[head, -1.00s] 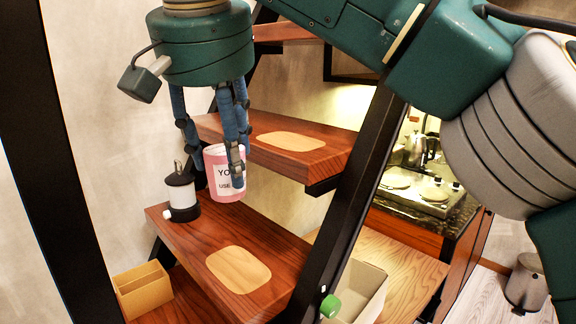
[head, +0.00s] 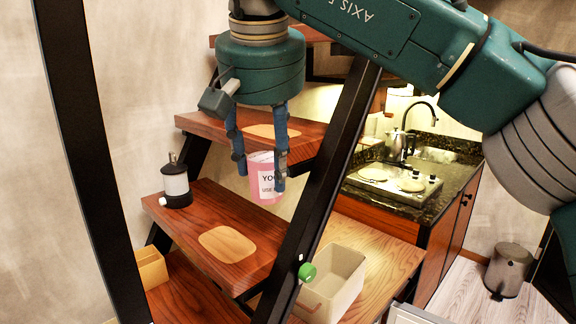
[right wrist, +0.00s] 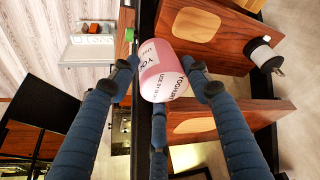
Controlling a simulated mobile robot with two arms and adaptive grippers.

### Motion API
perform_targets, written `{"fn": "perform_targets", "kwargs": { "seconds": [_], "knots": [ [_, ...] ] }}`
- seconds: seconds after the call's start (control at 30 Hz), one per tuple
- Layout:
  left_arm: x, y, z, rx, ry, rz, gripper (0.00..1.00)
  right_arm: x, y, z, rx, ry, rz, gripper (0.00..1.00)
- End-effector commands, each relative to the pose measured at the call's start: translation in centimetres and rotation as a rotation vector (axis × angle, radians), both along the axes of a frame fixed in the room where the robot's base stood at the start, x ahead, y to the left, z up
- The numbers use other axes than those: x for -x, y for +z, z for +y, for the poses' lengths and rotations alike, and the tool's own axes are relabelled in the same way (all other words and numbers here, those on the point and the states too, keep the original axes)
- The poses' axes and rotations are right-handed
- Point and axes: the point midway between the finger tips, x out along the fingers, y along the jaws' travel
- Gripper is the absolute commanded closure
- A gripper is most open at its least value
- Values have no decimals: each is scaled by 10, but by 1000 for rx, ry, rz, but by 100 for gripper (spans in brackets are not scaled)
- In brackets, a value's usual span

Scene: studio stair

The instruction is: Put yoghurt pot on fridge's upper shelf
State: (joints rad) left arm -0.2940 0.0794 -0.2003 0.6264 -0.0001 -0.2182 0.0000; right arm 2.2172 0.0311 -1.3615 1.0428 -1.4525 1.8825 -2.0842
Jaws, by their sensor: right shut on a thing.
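The yoghurt pot (head: 264,181) is pink with a white label. It hangs in the air in front of the wooden stair treads, held by my right gripper (head: 262,176). In the right wrist view the pot (right wrist: 163,71) sits between the fingers of my right gripper (right wrist: 166,82), which are shut on it. The pot looks roughly upright in the head view. My left gripper is not in view. I cannot make out the fridge or its upper shelf for certain in either view.
A black-and-white lantern (head: 176,186) stands on a stair tread (head: 180,215). Black stair rails (head: 322,190) run close beside the arm. A cream bin (head: 334,285), a tan box (head: 152,268) and a green knob-like thing (head: 307,272) are lower down. A sink counter (head: 420,200) is behind.

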Motion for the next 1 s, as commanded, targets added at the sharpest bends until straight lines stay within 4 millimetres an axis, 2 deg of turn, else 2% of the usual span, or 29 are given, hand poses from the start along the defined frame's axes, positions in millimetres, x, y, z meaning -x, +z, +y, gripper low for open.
{"fn": "perform_targets", "kwargs": {
  "seconds": [0.17,0.33,0.5,0.6,0.8,1.0],
  "knots": [
    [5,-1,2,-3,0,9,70,-17,-24,-46,-1,-13,1,88],
    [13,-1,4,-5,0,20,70,-27,-69,-106,0,-22,4,88],
    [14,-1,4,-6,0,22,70,-18,-126,-163,-1,-20,4,88],
    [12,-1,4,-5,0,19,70,-6,-157,-188,0,-17,3,88],
    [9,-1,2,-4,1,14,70,17,-197,-215,-1,-6,0,88],
    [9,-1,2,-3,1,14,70,26,-210,-221,-1,-1,0,88]
  ]
}}
